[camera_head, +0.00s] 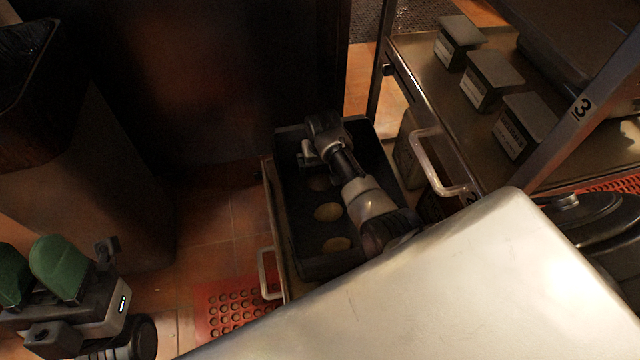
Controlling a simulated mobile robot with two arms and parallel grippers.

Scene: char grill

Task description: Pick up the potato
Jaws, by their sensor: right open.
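Several brown potatoes lie in a dark, deep bin (283,170). One potato (328,212) is near the middle, another potato (336,244) is closer to the near end, and a third potato (318,184) is partly hidden by my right arm. My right gripper (308,160) is over the far part of the bin, open, beyond the two clearer potatoes. Its fingertips are dark and small in the picture, and I cannot tell whether they touch a potato. My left gripper (80,300) is at the lower left, away from the bin; its jaw state is unclear.
A pale metal surface (470,290) fills the lower right. A shelf (410,50) with several lidded containers (492,80) stands at the right. Metal handles (440,165) stick out beside the bin. A trash can (75,170) stands left. A red mat (228,305) lies on the tiled floor.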

